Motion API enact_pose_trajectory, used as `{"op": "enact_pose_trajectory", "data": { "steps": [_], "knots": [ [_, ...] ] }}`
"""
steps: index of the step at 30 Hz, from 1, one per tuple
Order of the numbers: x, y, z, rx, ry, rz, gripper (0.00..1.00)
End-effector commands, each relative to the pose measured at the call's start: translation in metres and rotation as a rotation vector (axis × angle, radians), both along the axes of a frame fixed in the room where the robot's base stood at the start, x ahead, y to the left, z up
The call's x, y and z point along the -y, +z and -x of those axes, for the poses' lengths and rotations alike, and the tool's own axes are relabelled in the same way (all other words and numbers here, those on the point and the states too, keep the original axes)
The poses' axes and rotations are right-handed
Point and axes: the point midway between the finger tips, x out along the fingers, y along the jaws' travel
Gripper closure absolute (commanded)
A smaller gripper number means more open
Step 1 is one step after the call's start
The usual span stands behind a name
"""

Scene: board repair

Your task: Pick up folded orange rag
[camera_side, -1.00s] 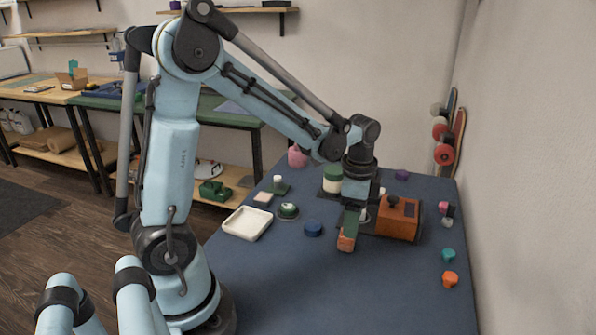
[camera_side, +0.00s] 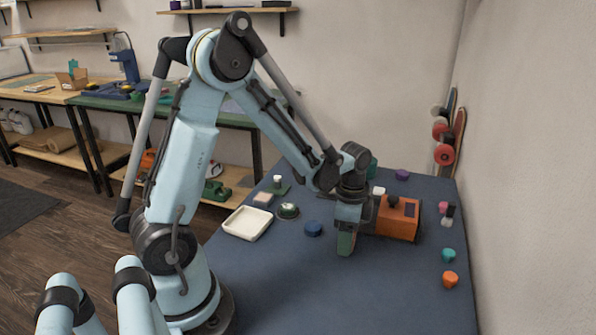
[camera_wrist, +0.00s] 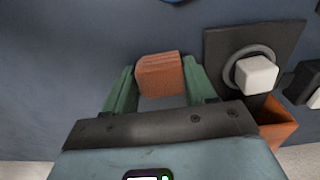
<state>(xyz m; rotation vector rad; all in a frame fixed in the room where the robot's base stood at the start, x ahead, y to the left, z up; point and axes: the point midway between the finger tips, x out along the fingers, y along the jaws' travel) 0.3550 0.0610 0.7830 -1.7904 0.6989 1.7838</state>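The folded orange rag (camera_wrist: 160,75) lies on the blue table mat, seen in the wrist view between the two green fingers of my gripper (camera_wrist: 159,72). Its sides are close to both fingertips, and I see no clear squeeze on it. In the side view my gripper (camera_side: 346,243) points down at the table, and its green finger hides the rag there.
An orange box (camera_side: 398,218) stands just right of my gripper. A dark square plate with a ring and white block (camera_wrist: 257,73) is close by. The front mat is clear.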

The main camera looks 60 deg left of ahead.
Motion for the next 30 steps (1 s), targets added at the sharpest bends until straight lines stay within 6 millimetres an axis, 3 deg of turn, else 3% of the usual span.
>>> {"op": "enact_pose_trajectory", "data": {
  "steps": [1,5,6,17,25,30],
  "knots": [
    [0.000,0.000,0.000,0.000,0.000,0.000,0.53],
    [0.000,0.000,0.000,0.000,0.000,0.000,0.73],
    [0.000,0.000,0.000,0.000,0.000,0.000,0.74],
    [0.000,0.005,0.000,-0.001,0.000,-0.001,0.74],
    [0.000,0.039,0.000,-0.002,0.001,-0.002,0.74],
    [0.035,0.062,0.013,-0.003,-0.007,-0.003,0.74]
  ]
}}
